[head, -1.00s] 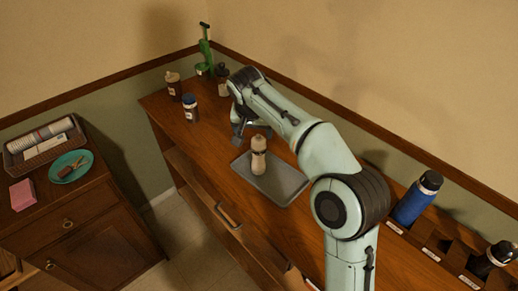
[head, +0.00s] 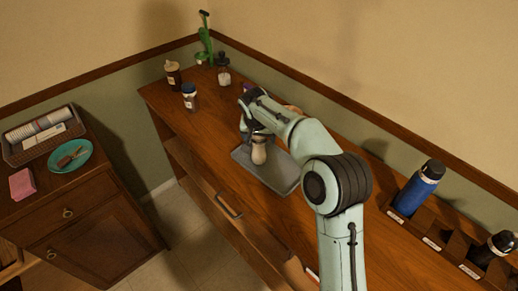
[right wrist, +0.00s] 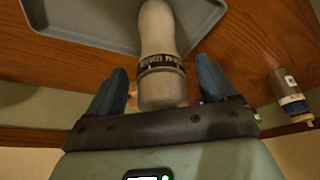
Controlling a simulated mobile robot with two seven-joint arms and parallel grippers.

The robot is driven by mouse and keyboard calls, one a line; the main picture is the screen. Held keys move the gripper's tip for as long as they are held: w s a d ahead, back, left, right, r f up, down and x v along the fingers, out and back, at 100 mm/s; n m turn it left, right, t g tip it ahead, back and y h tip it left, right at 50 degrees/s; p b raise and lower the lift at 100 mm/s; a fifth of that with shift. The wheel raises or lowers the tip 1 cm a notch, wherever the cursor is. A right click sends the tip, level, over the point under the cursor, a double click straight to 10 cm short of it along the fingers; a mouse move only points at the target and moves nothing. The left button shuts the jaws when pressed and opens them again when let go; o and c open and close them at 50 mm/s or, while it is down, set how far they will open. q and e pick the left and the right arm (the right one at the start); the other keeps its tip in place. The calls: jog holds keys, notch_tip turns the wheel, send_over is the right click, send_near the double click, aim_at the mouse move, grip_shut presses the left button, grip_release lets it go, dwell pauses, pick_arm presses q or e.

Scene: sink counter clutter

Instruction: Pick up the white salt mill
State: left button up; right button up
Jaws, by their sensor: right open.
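The white salt mill (head: 259,154) looks off-white and stands upright on a grey tray (head: 283,183) on the wooden counter. In the right wrist view the mill (right wrist: 157,32) has a dark lettered band near its top end. My right gripper (head: 257,137) is at the mill's upper part. In the right wrist view its two blue-grey fingers are open (right wrist: 161,72), one on each side of the mill, with a visible gap on each side. The arm hides part of the gripper in the head view. My left gripper is not in view.
Small bottles (head: 190,98) and a green tool (head: 205,38) stand at the counter's far left end. A blue bottle (head: 415,190) and a dark bottle (head: 493,250) stand in a wooden rack at right. A side cabinet holds a teal plate (head: 83,150) and a basket (head: 15,154).

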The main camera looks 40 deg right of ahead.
jog(key=shift+w+d+f, duration=0.15)
jog(key=shift+w+f, duration=0.1)
jog(key=shift+f, duration=0.3)
jog(key=c, duration=1.4)
grip_shut()
jog(key=shift+r, duration=0.15)
